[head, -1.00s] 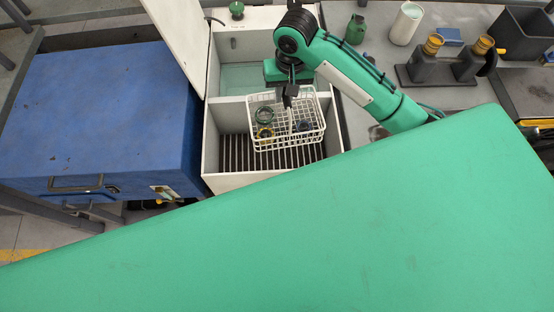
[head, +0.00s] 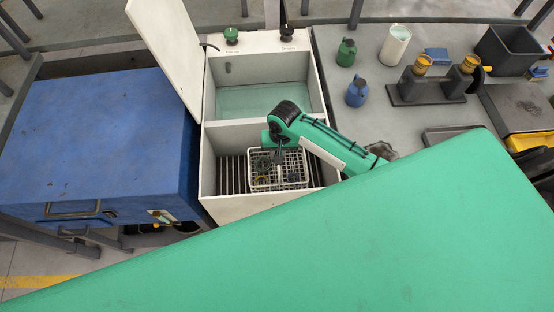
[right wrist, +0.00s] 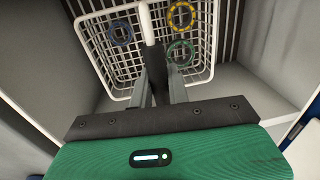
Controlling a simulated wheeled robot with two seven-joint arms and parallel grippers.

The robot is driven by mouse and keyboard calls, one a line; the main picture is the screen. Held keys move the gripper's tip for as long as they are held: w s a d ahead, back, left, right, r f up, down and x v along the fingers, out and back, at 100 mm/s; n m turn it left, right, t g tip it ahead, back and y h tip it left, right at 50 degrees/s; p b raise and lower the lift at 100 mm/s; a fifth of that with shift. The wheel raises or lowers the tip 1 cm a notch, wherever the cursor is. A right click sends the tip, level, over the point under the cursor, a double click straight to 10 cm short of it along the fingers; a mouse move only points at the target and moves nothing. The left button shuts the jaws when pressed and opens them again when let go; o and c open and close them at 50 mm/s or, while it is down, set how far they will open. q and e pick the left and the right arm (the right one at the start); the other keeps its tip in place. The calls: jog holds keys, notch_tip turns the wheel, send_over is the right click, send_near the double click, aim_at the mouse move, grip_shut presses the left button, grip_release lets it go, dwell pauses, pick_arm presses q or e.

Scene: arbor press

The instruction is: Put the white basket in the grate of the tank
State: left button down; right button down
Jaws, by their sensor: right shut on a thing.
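The white basket (head: 278,187) is down inside the front compartment of the tank (head: 208,180), over the dark bars of the grate (head: 232,175). Whether it touches the bars is unclear. It looks roughly level and holds a few rings, green, yellow and blue. My right gripper (head: 279,156) reaches down from above and is shut on the basket's middle handle. The right wrist view shows the fingers (right wrist: 156,68) closed around that handle, with the basket's mesh (right wrist: 95,45) beyond. My left gripper is not in view.
The tank's rear compartment (head: 265,100) holds pale liquid. Its white lid (head: 165,50) stands open at the left. A blue cabinet (head: 95,140) is left of the tank. The grey bench (head: 345,130) at right carries jugs, a white cup and a black-and-yellow fixture.

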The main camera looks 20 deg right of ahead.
jog(key=shift+f+p, duration=0.35)
jog(key=shift+f, duration=2.7)
jog(key=c, duration=1.3)
grip_release()
jog(key=shift+f, duration=0.15)
jog(key=shift+c, duration=0.2)
notch_tip(320, 180, up, 12)
jog(key=d+b, duration=0.1)
jog(key=b, duration=0.1)
jog(key=shift+s, duration=0.2)
